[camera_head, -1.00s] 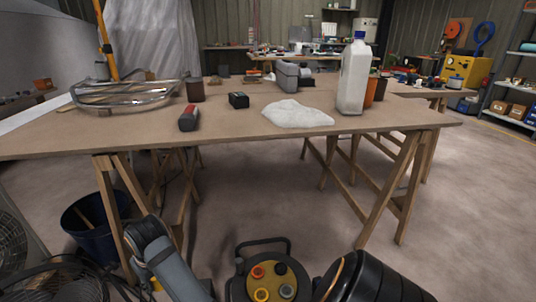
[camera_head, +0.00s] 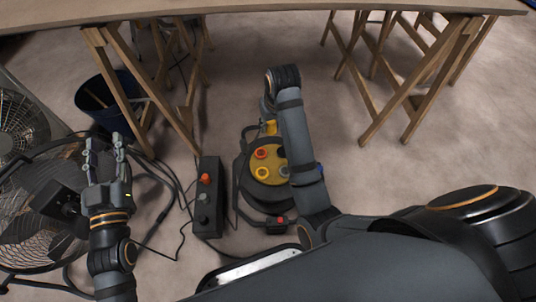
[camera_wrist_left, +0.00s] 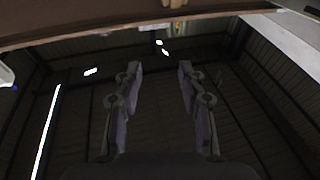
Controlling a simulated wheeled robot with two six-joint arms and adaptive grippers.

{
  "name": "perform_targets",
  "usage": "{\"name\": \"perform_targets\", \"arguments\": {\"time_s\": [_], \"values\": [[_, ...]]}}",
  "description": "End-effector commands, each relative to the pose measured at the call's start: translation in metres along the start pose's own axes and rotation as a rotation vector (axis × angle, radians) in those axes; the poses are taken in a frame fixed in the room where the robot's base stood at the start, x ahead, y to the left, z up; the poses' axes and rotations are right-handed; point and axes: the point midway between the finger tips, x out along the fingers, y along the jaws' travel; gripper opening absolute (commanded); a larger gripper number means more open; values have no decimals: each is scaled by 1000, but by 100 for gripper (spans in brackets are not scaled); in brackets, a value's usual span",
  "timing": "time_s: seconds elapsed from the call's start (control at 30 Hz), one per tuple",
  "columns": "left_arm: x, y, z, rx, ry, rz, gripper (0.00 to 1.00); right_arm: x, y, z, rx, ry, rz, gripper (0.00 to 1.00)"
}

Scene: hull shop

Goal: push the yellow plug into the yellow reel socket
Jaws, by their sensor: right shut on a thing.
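The cable reel (camera_head: 240,177) stands on the floor with a yellow round face. The yellow socket (camera_head: 262,174) is at the face's lower left, with a red one (camera_head: 262,153) above it and a grey one (camera_head: 284,172) at its right. My right arm covers the reel's right part. My right gripper (camera_head: 269,116), mostly hidden behind its arm, is shut on the yellow plug (camera_head: 270,128), a small yellow piece that appears above the sockets. My left gripper (camera_head: 103,142) is open and empty, fingers up, left of the reel; its spread fingers (camera_wrist_left: 160,85) fill the wrist view.
A black box (camera_head: 209,215) with a red and a grey piece stands left of the reel. Fans (camera_head: 45,215) with loose cables are at the left. A blue bucket (camera_head: 98,108) and wooden trestles (camera_head: 130,90) stand behind, under the table. Floor right of the reel is clear.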

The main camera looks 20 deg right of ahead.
Motion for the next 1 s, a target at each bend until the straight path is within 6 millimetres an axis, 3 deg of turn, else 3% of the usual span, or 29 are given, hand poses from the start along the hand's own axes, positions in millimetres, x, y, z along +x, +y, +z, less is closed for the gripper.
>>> {"name": "perform_targets", "arguments": {"time_s": [0.13,0.27,0.4,0.5,0.6,0.73,0.83,1.0], "values": [[-1,0,20,-2,-113,1,40,9,-4,-2,-75,-10,-14,6],[-18,1,71,-12,-403,5,40,38,-13,-3,-264,-28,-58,6],[-70,4,135,-25,-804,12,40,81,-24,8,-499,-35,-131,6],[-119,6,165,-35,-1066,19,40,108,-30,21,-633,-30,-180,6],[-165,9,180,-43,-1282,26,40,130,-34,36,-734,-21,-218,6],[-207,11,187,-51,-1468,34,40,149,-36,50,-814,-7,-249,6],[-225,12,189,-54,-1543,37,40,156,-37,57,-845,-2,-259,6],[-232,12,190,-55,-1571,38,40,160,-37,59,-856,1,-264,6]]}}
